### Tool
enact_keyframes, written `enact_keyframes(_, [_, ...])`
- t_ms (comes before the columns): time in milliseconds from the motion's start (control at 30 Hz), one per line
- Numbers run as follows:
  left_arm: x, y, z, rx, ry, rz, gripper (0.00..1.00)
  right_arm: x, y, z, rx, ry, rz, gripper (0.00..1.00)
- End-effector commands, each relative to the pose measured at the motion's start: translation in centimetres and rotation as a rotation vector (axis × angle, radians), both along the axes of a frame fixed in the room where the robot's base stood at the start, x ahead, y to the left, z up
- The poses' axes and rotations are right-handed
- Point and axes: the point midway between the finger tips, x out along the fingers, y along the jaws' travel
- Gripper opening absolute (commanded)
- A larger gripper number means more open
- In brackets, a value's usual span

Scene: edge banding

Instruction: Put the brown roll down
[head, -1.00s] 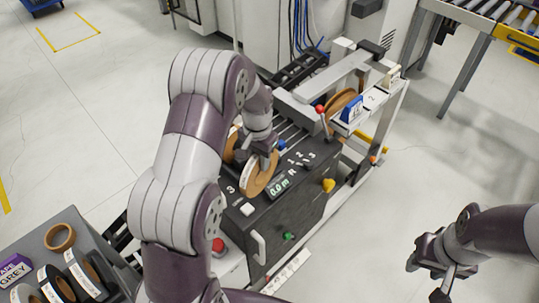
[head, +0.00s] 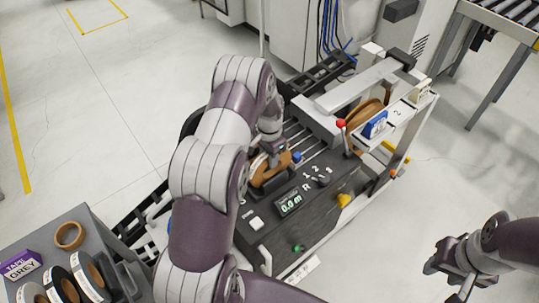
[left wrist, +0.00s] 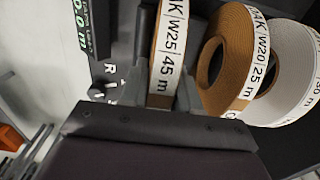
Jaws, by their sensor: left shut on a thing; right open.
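My left gripper (head: 271,150) is over the black machine (head: 325,195), shut on a brown roll (head: 262,174) with a white label band. My right gripper (head: 452,275) is open and empty, away from the machine over the floor.
Another brown roll (head: 364,122) sits at the machine's far end. A grey cart (head: 95,245) at lower left holds more rolls and a purple tape box (head: 20,265).

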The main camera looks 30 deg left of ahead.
Motion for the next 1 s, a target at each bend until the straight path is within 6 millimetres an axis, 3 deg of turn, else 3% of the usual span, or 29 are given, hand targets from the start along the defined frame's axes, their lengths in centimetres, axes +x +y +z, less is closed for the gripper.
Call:
enact_keyframes(267, [0.0, 0.0, -0.7, 0.0, -0.001, 0.0, 0.0, 0.0, 0.0, -0.6, 0.0, 0.0, 0.0, 0.43])
enact_keyframes(300, [0.0, 0.0, -0.7, 0.0, 0.0, 0.0, 0.34, 0.0, 0.0, -0.6, 0.0, 0.0, 0.0, 0.43])
enact_keyframes(367, [0.0, 0.0, -0.6, 0.0, 0.0, 0.0, 0.54, 0.0, 0.0, -0.5, 0.0, 0.0, 0.0, 0.43])
enact_keyframes(400, [0.0, 0.0, -0.6, 0.0, 0.001, 0.0, 0.57, 0.0, 0.0, -0.5, 0.0, 0.0, 0.0, 0.43])
enact_keyframes(633, [0.0, 0.0, -0.6, 0.0, 0.0, 0.0, 0.57, 0.0, 0.0, -0.4, 0.0, 0.0, 0.0, 0.43])
enact_keyframes(733, [0.0, 0.0, 0.5, 0.0, -0.001, 0.0, 0.57, 0.0, 0.0, 0.4, 0.0, 0.0, 0.0, 0.43])
enact_keyframes(767, [0.1, 0.0, 0.5, 0.001, -0.003, 0.0, 0.57, 0.0, 0.0, -0.1, 0.0, -0.001, 0.0, 0.43])
enact_keyframes(1000, [0.1, 0.0, 6.5, 0.001, -0.005, 0.0, 0.57, 0.0, 0.0, -2.2, 0.0, 0.0, 0.0, 0.43])
